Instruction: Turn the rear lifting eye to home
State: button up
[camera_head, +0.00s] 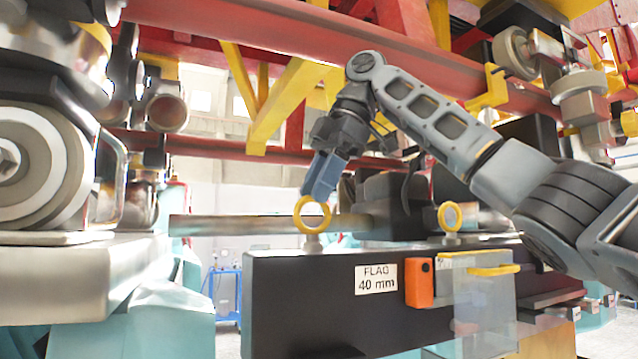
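Two yellow lifting eyes stand on top of a dark block (300,275) labelled "FLAG 40 mm". The left lifting eye (299,222) shows its ring nearly face-on, on a short pale base. The right lifting eye (441,220) also shows its ring, at a slightly narrower angle. No marking shows which one is the rear eye. My gripper (318,194) points down at the top of the left eye. Its blue-grey fingers overlap the ring's upper edge in the picture. I cannot tell whether they touch it, or whether they are open or shut.
An orange box (419,290) and a clear panel with yellow edges (482,300) are on the block's front. A metal bar (235,225) runs behind the left eye. Wheels (35,165) stand at the left. Red beams (250,35) and yellow braces cross overhead, close to my arm.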

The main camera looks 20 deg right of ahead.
grip_shut()
jog(key=shift+m+t, duration=0.3)
jog(key=shift+m, duration=0.4)
dwell(0.7)
